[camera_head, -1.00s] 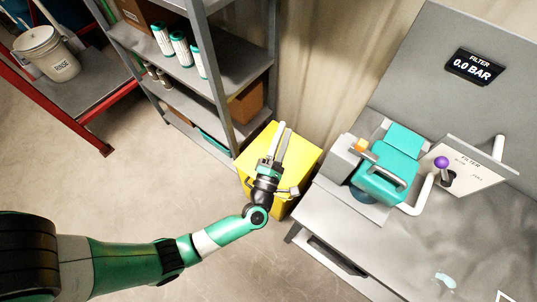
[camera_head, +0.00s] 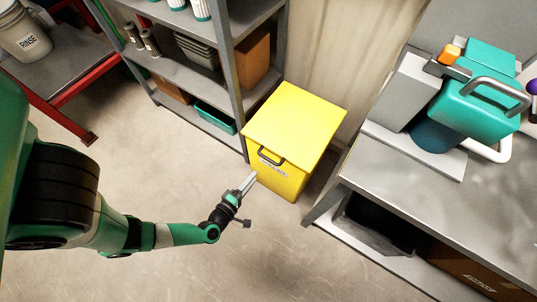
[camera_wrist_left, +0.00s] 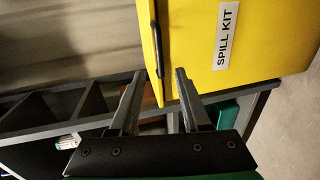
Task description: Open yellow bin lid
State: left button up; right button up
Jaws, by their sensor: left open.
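The yellow bin (camera_head: 290,112) stands on the floor between the shelf rack and the bench. Its lid (camera_head: 298,118) is shut and flat. A dark handle (camera_head: 270,158) is on the front edge, above a white label. In the left wrist view the bin (camera_wrist_left: 255,50) fills the upper right, with its "SPILL KIT" label (camera_wrist_left: 226,32) and the dark handle (camera_wrist_left: 157,40). My left gripper (camera_head: 249,180) is just in front of and below the handle, with its fingers pointing at the bin. In the left wrist view the gripper (camera_wrist_left: 159,75) is open, and the handle lies just beyond the fingertips.
The metal shelf rack (camera_head: 238,82) stands close to the bin's left, with a teal tray (camera_head: 215,117) on its bottom shelf. The grey bench (camera_head: 430,190) with a teal machine (camera_head: 478,105) is at the right. The floor in front of the bin is clear.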

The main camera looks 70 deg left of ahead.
aim_at(269, 159)
pick_arm(q)
jog(key=b+x, duration=0.5)
jog(key=x, duration=0.6)
jog(key=shift+w+a, duration=0.15)
jog(key=shift+w, duration=0.1)
grip_shut()
dwell(0.9)
